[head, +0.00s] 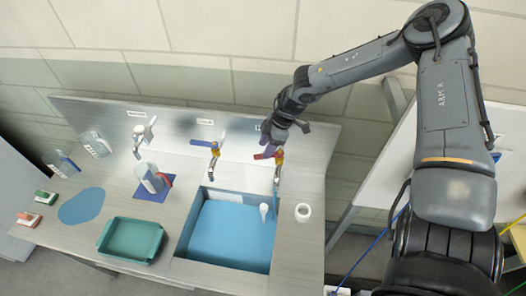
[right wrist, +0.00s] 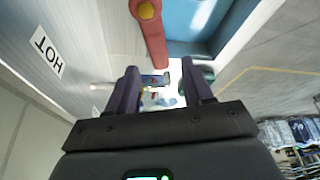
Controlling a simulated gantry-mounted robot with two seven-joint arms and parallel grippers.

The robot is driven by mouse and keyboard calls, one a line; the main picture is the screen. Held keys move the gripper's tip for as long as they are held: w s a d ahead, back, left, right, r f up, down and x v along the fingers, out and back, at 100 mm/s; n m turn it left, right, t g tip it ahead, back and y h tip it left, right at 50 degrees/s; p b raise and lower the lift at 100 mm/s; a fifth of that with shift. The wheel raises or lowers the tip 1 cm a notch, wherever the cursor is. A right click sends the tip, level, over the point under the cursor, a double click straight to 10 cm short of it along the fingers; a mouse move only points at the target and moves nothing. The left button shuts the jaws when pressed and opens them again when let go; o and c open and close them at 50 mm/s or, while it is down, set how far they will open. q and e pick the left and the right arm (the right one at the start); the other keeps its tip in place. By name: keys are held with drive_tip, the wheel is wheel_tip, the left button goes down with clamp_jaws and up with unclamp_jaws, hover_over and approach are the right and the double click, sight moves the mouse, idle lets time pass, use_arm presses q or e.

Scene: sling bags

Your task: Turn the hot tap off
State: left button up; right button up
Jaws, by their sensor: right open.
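The hot tap has a red lever (head: 266,155) on a yellow hub at the back right of the sink. A blue stream (head: 276,178) shows below its spout. In the right wrist view, the red lever (right wrist: 153,40) hangs from its yellow hub (right wrist: 146,10) beside a HOT label (right wrist: 46,55). My right gripper (head: 280,135) is just above and behind this lever. Its purple fingers (right wrist: 161,74) are open, with the lever's free end near the gap between the tips. I cannot tell whether they touch. My left gripper is out of view.
The cold tap (head: 214,150) stands to the left, with another tap (head: 140,135) farther left. The blue sink (head: 228,235) lies in front. A green tray (head: 130,241) and upright blue-and-white items (head: 150,180) occupy the left counter.

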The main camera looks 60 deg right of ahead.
drive_tip(key=shift+x, duration=1.55)
drive_tip(key=shift+c, duration=0.5)
clamp_jaws()
